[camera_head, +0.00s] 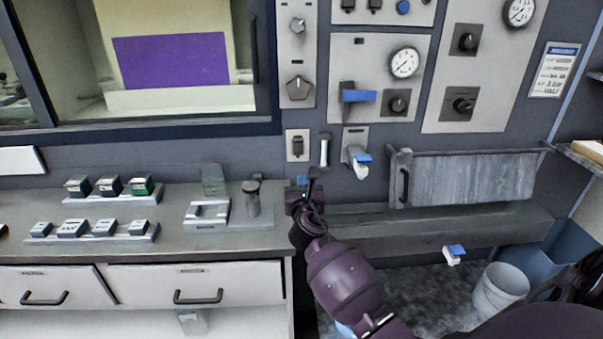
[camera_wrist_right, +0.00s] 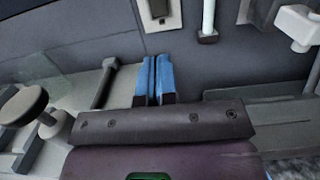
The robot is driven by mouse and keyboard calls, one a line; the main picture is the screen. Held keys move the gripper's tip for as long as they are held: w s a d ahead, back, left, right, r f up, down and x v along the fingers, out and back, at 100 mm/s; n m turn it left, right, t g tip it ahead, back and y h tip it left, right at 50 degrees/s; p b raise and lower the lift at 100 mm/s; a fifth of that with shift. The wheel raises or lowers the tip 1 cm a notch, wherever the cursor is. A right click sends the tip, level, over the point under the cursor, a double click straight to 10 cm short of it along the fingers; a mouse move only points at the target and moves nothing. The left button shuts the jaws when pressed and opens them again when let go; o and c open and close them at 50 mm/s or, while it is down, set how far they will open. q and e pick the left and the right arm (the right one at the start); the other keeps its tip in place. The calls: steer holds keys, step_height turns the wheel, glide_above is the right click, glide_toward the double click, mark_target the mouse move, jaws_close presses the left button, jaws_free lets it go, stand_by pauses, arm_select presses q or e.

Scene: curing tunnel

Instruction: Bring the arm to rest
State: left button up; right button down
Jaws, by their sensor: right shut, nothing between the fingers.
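My right arm (camera_head: 345,285) comes up from the bottom of the head view. My right gripper (camera_head: 304,183) is at the right end of the grey counter, in front of the wall panel. In the right wrist view its two blue fingers (camera_wrist_right: 154,80) lie side by side, shut with nothing between them. I cannot tell from these views whether the fingertips touch the wall. My left gripper is not in view.
The counter (camera_head: 185,238) holds racks of small blocks and a stand with a round-topped post (camera_head: 252,197). Levers, knobs and gauges cover the wall panel (camera_head: 375,75). A railed grey cloth (camera_head: 470,180) hangs right; a white bucket (camera_head: 499,290) stands below.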

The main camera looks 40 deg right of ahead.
steer(key=shift+s+a, duration=0.25)
steer(key=shift+s, duration=0.15)
steer(key=shift+f, duration=0.1)
steer(key=s+a+f+m+g+y, duration=0.1)
steer(key=s+f+m+g, duration=0.35)
steer(key=s+m, duration=0.45)
steer(key=s+a+f+m+g+y, duration=0.1)
steer(key=s+f+m+g, duration=0.2)
steer(key=s+f+m, duration=0.45)
steer(key=s+a+m+g+y, duration=0.3)
steer(key=s+a+m, duration=0.3)
steer(key=s, duration=0.5)
steer(key=s+a+m+g+y, duration=0.4)
steer(key=s+m, duration=0.3)
steer(key=s, duration=0.4)
steer(key=w+f+t, duration=0.7)
steer(key=f+t, duration=0.2)
steer(key=f, duration=0.1)
steer(key=shift+a+f+n+t, duration=0.25)
steer(key=shift+a+n+t, duration=0.1)
steer(key=shift+a, duration=0.1)
